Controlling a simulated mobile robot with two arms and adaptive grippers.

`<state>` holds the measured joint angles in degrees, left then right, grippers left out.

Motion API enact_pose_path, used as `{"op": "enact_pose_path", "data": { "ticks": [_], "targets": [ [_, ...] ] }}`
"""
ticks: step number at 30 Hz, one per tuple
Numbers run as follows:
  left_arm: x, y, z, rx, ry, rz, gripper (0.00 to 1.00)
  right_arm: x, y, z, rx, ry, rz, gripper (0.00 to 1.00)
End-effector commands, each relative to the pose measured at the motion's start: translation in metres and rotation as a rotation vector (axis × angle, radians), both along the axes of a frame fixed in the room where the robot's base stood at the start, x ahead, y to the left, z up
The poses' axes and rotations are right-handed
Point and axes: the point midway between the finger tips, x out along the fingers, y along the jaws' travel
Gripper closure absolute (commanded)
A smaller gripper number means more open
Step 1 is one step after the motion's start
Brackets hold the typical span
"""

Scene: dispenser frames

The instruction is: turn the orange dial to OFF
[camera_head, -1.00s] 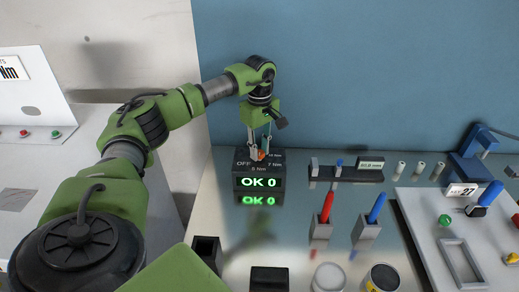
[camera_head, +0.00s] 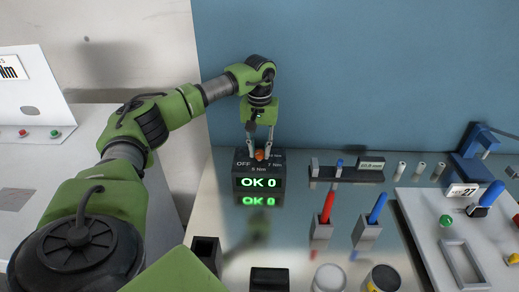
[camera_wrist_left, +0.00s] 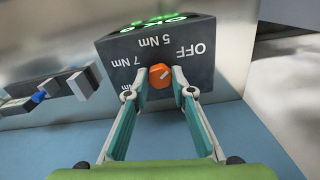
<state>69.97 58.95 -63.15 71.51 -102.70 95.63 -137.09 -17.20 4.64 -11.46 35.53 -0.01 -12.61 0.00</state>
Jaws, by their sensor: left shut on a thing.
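The orange dial (camera_head: 260,155) sits on the top face of a dark box (camera_head: 243,172) whose green display reads "OK 0". OFF, 5 Nm and 7 Nm are printed around it; another label is partly hidden. My left gripper (camera_head: 259,151) points down at the dial from above, its fingers on either side of it. In the left wrist view the dial (camera_wrist_left: 160,76) sits between the tips of my left gripper (camera_wrist_left: 158,92), which is shut on it. A small mark shows on the dial, but I cannot tell which label it points to. My right gripper is not in view.
A dark rack (camera_head: 345,174) stands right of the box. A red pen (camera_head: 327,207) and a blue pen (camera_head: 377,208) stand in grey holders in front.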

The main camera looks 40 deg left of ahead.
Motion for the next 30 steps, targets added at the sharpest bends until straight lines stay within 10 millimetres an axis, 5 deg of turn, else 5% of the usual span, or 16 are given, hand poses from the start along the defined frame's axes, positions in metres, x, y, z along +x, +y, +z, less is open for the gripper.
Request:
{"op": "enact_pose_path", "data": {
  "ticks": [26,27,30],
  "targets": [
    [0.0013,0.0006,0.0020,0.001,-0.005,-0.161,0.99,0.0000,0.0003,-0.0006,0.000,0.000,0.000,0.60],
    [0.0012,0.0005,0.0020,0.001,-0.005,-0.161,0.72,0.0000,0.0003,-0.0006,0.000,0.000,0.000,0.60],
    [0.0010,0.0004,0.0018,0.000,-0.005,-0.160,0.61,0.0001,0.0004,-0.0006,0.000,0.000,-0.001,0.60]
  ]
}}
